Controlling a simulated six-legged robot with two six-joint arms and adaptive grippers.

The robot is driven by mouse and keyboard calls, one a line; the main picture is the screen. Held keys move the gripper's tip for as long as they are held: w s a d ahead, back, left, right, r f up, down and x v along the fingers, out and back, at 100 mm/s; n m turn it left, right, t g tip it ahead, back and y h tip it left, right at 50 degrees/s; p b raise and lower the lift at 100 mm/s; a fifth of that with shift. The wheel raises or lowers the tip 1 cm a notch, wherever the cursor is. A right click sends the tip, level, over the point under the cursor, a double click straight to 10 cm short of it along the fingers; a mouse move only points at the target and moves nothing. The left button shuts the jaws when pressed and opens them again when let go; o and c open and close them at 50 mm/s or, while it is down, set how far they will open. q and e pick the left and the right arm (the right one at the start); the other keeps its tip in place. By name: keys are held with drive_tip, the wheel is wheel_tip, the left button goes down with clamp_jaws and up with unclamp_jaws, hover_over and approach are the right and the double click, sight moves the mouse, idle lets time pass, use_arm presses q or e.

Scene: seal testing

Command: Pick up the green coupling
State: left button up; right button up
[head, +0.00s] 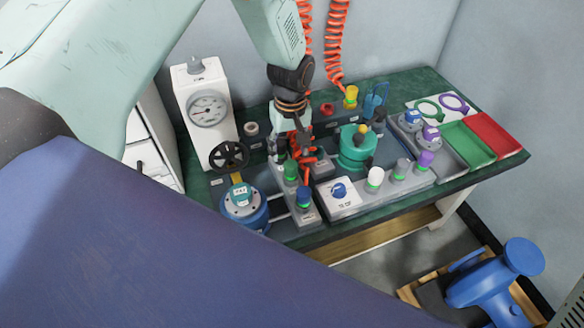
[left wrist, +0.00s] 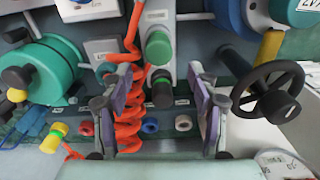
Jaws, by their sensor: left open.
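The green coupling (head: 290,170) stands on a grey block on the bench, beside a blue-topped coupling (head: 304,197). In the left wrist view the green coupling (left wrist: 158,47) shows at the top middle, just beyond the fingertips. My left gripper (head: 297,152) hangs above and behind it in the head view and covers part of that area. In the left wrist view the left gripper (left wrist: 162,85) has its two fingers spread wide with nothing held between them. The exact height gap to the coupling is hard to judge. My right gripper does not show.
An orange coiled hose (left wrist: 130,90) runs close by the left finger. A black handwheel (left wrist: 268,92) is near the other finger. A teal vessel (head: 354,152), a white-topped coupling (head: 375,178) and a gauge box (head: 207,100) stand around. Green (head: 467,143) and red (head: 494,136) trays lie right.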

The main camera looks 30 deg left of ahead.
sight(291, 164)
use_arm(q)
drive_tip(key=shift+s+d+f, duration=0.15)
drive_tip(key=shift+s+f, duration=0.05)
drive_tip(key=shift+f, duration=0.3)
wheel_tip(291, 164, down, 5)
drive_tip(key=shift+d+f+b, duration=0.1)
drive_tip(key=shift+b, duration=0.45)
drive_tip(key=shift+d+f, duration=0.1)
drive_tip(key=shift+d, duration=0.05)
drive_tip(key=shift+s, duration=0.2)
drive_tip(key=shift+w, duration=0.2)
drive_tip(key=c, duration=0.3)
drive_tip(key=shift+s, duration=0.15)
drive_tip(key=c, duration=0.5)
clamp_jaws()
